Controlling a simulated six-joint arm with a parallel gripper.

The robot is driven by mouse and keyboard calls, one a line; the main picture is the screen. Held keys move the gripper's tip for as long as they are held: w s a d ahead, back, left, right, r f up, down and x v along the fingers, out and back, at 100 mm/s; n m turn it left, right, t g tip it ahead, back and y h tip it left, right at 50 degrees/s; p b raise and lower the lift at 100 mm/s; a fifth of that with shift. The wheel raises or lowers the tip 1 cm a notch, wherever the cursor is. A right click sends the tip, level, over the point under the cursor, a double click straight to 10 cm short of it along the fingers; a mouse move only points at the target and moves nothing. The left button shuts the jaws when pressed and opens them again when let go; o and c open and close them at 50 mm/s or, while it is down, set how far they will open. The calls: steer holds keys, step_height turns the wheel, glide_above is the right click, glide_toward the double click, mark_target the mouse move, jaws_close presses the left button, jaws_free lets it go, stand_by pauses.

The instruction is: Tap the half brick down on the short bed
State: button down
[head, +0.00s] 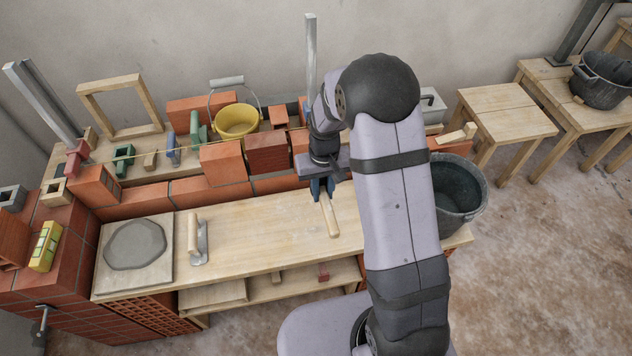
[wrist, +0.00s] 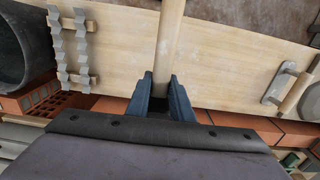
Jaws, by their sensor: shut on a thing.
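My gripper (head: 322,190) is shut on a pale wooden handle (head: 329,215), over the back part of the bench top. In the wrist view the fingers (wrist: 160,98) close on the same handle (wrist: 168,45), which runs out of the top of the picture. Any tool head on it is hidden. Several red bricks stand along the low brick wall (head: 140,201) behind the bench, among them an orange one (head: 222,163) and a darker one (head: 267,153). I cannot tell which is the half brick or which part is the short bed. The gripper is apart from both bricks.
The bench (head: 270,238) carries a mortar board (head: 110,280) and a float (head: 198,240) at the left. A dark bucket (head: 460,190) stands at its right. A yellow bucket (head: 237,121) is behind the wall. A toothed grey tool (wrist: 83,50) lies near the dark bucket.

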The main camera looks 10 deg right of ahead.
steer(key=s+r, duration=0.2)
steer(key=r, duration=0.1)
steer(key=shift+s+d+r+p, duration=0.2)
steer(key=shift+r+p, duration=0.1)
steer(key=r, duration=0.1)
steer(key=w+r+p, duration=0.1)
steer(key=r, duration=0.1)
steer(key=w+r+p, duration=0.1)
steer(key=shift+a+r, duration=0.2)
steer(key=shift+a, duration=0.1)
steer(key=w+a+r+n+p, duration=0.2)
steer(key=w+a+r+p, duration=0.3)
steer(key=w, duration=0.3)
steer(key=w+a+r+n+p, duration=0.2)
steer(key=w+a+r+p, duration=0.3)
steer(key=w+p, duration=0.2)
steer(key=shift+w+a+p, duration=0.4)
steer(key=shift+p, duration=0.4)
steer(key=shift+f, duration=0.15)
steer(key=shift+f+b, duration=1.9)
steer(key=shift+f, duration=1.05)
steer(key=shift+f, duration=0.1)
